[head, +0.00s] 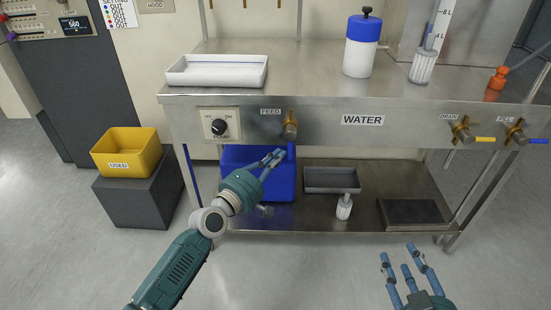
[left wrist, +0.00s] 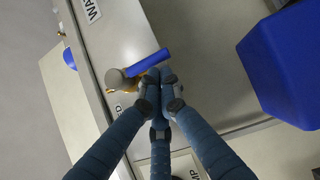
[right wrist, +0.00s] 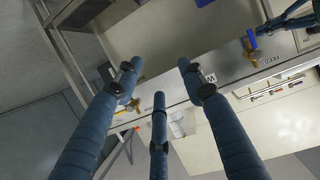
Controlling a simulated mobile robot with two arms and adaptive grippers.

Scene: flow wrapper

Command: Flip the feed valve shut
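The feed valve (head: 290,125) is a brass valve on the steel front panel, beside the FEED label (head: 270,112). Its blue handle (head: 291,150) hangs down from the body, and the handle also shows in the left wrist view (left wrist: 149,62). My left gripper (head: 275,157) is just left of the handle, with its fingertips drawn together and nothing seen between them. In the left wrist view the fingertips (left wrist: 160,76) are right at the handle; I cannot tell whether they touch it. My right gripper (head: 408,258) is open and empty, low in front of the bench.
The pump knob (head: 219,127) is left of the feed valve. The drain valve (head: 462,130) and another valve (head: 516,132) are at the right. A blue bin (head: 235,170) stands on the lower shelf behind my left gripper. A yellow bin (head: 130,150) is left.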

